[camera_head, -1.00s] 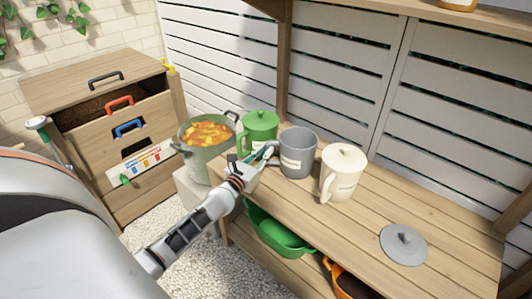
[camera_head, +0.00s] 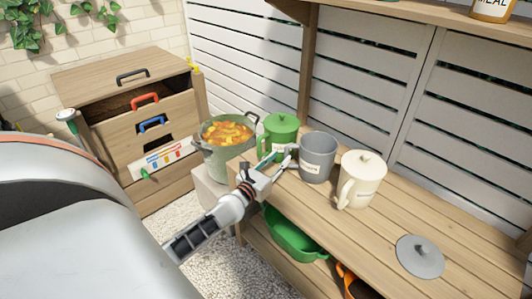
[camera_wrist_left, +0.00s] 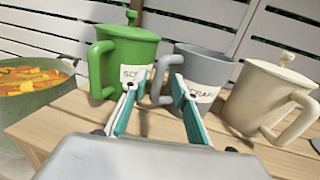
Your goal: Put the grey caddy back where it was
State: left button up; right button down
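The grey caddy (camera_head: 318,158) stands upright and without a lid on the wooden bench, between a green caddy (camera_head: 280,137) and a cream caddy (camera_head: 361,182). A loose grey lid (camera_head: 420,257) lies flat on the bench to the right. My left gripper (camera_head: 279,157) is at the grey caddy's handle side, with its fingers apart. In the left wrist view, the grey caddy (camera_wrist_left: 206,68) is ahead, and its handle (camera_wrist_left: 158,78) shows between the two finger lines. I cannot tell whether a finger touches it. My right gripper is not in view.
A pot of orange and yellow scraps (camera_head: 222,150) stands left of the bench. A drawer cabinet (camera_head: 130,75) is farther left. A green bin (camera_head: 290,238) sits on the lower shelf. The bench between the cream caddy and the lid is clear.

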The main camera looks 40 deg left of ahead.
pick_arm(q)
jog(key=s, duration=0.7)
jog(key=s+d+f+n+g+h, duration=0.1)
jog(key=s+d+f+n, duration=0.3)
jog(key=s+d+n, duration=0.4)
jog(key=s+d+f+n+g+h, duration=0.2)
jog(key=s+d+f+n+g, duration=0.2)
jog(key=s+d+n, duration=0.5)
jog(key=s+d+f+n+g+h, duration=0.1)
jog(key=s+d+f+n+g, duration=0.1)
jog(key=s+d+f+n, duration=0.3)
jog(key=shift+s+d+f+n+h, duration=0.35)
jog(key=shift+s+d+n, duration=1.4)
jog(key=shift+n, duration=2.05)
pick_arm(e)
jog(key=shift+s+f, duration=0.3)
pick_arm(q)
jog(key=shift+w, duration=0.1)
